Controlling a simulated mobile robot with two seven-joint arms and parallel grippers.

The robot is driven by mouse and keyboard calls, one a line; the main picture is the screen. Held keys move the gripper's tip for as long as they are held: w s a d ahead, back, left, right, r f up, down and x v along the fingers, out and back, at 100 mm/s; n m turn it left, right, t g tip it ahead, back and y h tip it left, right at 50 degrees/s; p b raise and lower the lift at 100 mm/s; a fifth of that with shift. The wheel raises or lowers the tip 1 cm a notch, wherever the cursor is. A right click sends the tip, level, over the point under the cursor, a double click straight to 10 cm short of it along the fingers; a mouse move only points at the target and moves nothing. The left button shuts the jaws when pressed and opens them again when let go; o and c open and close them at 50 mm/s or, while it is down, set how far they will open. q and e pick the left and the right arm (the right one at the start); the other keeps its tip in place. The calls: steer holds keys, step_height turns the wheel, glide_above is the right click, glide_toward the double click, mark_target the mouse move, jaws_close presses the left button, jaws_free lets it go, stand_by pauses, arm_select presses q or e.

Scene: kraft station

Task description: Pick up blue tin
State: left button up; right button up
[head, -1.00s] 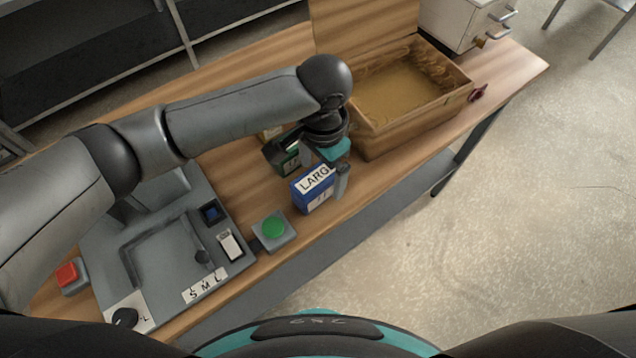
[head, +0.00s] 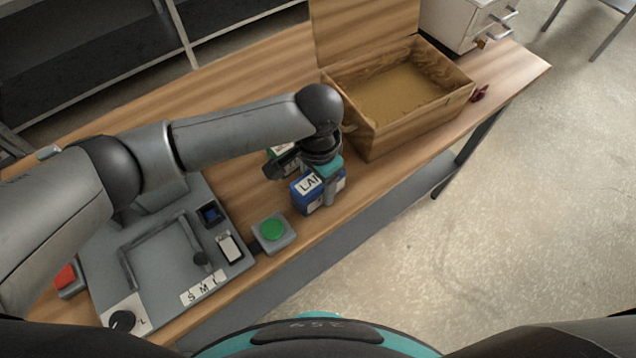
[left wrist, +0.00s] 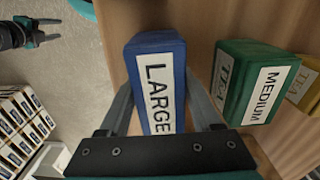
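The blue tin (head: 308,198), labelled LARGE, stands on the wooden table near its front edge. It also shows in the left wrist view (left wrist: 157,52), upright between the two fingers. My left gripper (head: 331,188) is over the tin from above, with one finger on each side. The fingers look spread, and I see no clear grip on it. A finger and the palm hide part of the tin in the head view. My right gripper (left wrist: 36,34) shows small at the upper left of the left wrist view, away from the tin, its fingers apart.
A green tin (left wrist: 245,85) labelled MEDIUM stands close beside the blue one, with a yellow tin (left wrist: 304,88) beyond. An open wooden box (head: 372,140) is behind to the right. A green button (head: 273,229) and a grey panel (head: 165,262) lie to the left.

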arm_select(q)
jaws_close()
stand_by(0.3)
steer(key=shift+r, duration=0.1)
